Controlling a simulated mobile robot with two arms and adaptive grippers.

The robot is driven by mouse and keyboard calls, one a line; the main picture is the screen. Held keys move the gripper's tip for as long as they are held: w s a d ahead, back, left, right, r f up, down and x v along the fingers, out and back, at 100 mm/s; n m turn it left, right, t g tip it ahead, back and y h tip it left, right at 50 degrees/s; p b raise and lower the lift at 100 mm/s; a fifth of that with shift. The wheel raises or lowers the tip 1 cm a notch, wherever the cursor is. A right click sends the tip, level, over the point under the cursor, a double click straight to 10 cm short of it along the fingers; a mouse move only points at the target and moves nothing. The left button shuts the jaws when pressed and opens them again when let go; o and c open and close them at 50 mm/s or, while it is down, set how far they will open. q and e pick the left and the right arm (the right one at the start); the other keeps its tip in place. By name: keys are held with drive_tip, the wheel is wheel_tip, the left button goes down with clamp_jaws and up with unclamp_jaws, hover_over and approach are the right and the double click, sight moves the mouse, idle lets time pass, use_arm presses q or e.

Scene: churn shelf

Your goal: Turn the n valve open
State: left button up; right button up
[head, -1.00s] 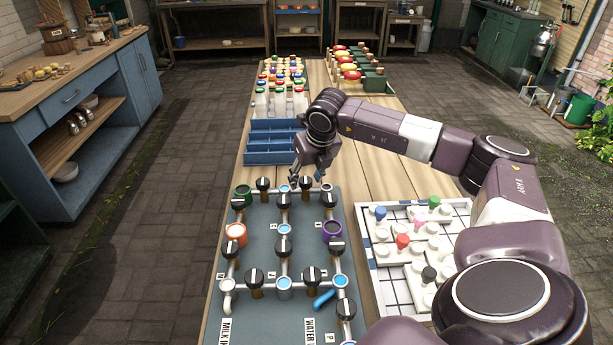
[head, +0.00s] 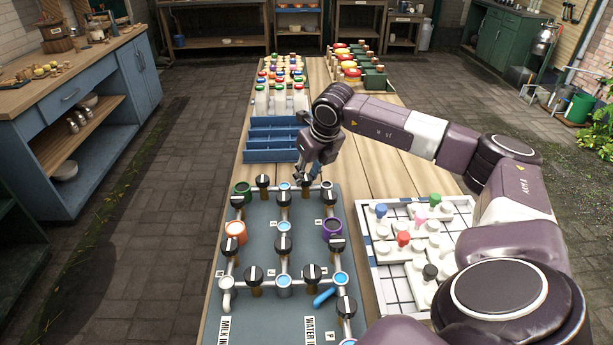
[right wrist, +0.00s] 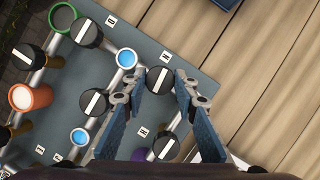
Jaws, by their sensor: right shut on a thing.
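A board (head: 262,230) of grey pipes carries several black valve knobs with white stripes. The knob's white stripe runs nearly along the fingers. Small letter labels stand by the knobs, one (right wrist: 143,131) near the fingers; I cannot read which is n. My left gripper is not in view.
A blue crate (head: 270,156) and white-bodied bottles (head: 280,100) stand behind the board. A white gridded panel (head: 385,285) with coloured knobs lies at the right. A green cup (head: 242,190), an orange cup (head: 236,232) and a purple cup (head: 332,229) sit on the pipes.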

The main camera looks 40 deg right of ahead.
drive_tip(key=n+y, duration=0.1)
drive_tip(key=n, duration=0.1)
drive_tip(key=shift+d+n+b, duration=0.15)
drive_tip(key=shift+n+b, duration=0.15)
drive_tip(key=shift+b, duration=0.05)
drive_tip(key=n+y, duration=0.1)
drive_tip(key=n, duration=0.1)
drive_tip(key=shift+r+n, duration=0.1)
drive_tip(key=shift+n, duration=0.3)
drive_tip(key=n, duration=0.2)
drive_tip(key=n+g+y+p, duration=0.1)
drive_tip(key=n, duration=0.1)
drive_tip(key=n+y, duration=0.1)
drive_tip(key=n, duration=0.1)
drive_tip(key=shift+w+d+r, duration=0.1)
drive_tip(key=shift+w+d, duration=0.05)
drive_tip(key=shift+w, duration=0.1)
drive_tip(key=n+g, duration=0.1)
drive_tip(key=n, duration=0.1)
drive_tip(key=n+g+y, duration=0.1)
drive_tip(key=n, duration=0.2)
drive_tip(key=shift+d+p, duration=0.1)
drive_tip(key=shift+p, duration=0.25)
drive_tip(key=o, duration=1.1)
drive_tip(key=shift+o, duration=0.2)
drive_tip(key=v, duration=1.1)
drive_tip(key=shift+d+r, duration=0.25)
drive_tip(key=shift+r, duration=0.05)
drive_tip(key=shift+f, duration=0.1)
